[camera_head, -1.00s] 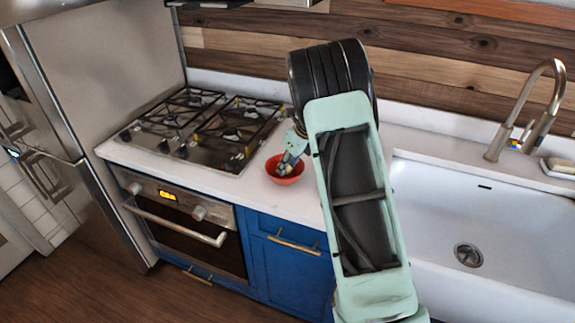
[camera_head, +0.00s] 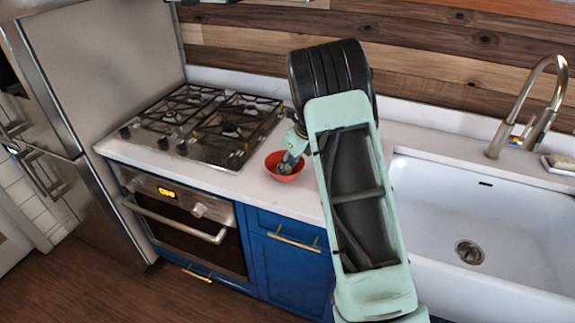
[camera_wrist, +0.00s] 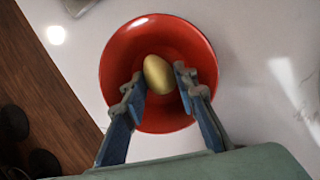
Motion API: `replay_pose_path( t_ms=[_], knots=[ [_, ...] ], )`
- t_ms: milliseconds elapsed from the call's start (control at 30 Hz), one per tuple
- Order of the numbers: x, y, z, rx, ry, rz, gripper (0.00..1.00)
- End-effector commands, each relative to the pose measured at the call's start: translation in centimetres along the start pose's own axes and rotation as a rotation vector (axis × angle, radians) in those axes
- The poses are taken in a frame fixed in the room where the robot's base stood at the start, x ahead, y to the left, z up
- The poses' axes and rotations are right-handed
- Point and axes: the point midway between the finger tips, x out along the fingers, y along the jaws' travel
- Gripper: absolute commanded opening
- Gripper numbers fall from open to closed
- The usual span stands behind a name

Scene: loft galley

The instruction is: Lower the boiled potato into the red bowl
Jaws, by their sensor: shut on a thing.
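The red bowl (camera_head: 285,176) stands on the white counter between the stove and the sink. It also shows in the wrist view (camera_wrist: 116,62), directly below my gripper. The boiled potato (camera_wrist: 158,74), a smooth golden oval, is between the fingertips of my gripper (camera_wrist: 159,84), within the bowl's outline. My gripper (camera_head: 287,166) is shut on the potato and reaches down into or just over the bowl. In the head view the potato cannot be made out. I cannot tell whether it touches the bowl's bottom.
The gas stove (camera_head: 205,125) with its black grates is left of the bowl. The white sink (camera_head: 490,220) and its tall faucet (camera_head: 530,105) are to the right. The counter's front edge is close to the bowl. A wooden wall (camera_head: 230,45) is behind.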

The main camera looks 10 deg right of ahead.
Motion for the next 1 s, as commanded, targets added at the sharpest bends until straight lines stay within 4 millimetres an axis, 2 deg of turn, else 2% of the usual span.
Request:
replay_pose_path(
  t_ms=[733, 767, 933, 1000],
  knots=[
    [0.78, 0.01, -0.33, 0.000, 0.000, 0.000, 0.06],
    [0.78, 0.02, -0.33, 0.000, 0.000, 0.000, 0.28],
    [0.78, 0.01, -0.33, 0.000, 0.000, 0.000, 0.46],
    [0.77, 0.01, -0.34, 0.000, 0.000, 0.000, 0.47]
  ],
)
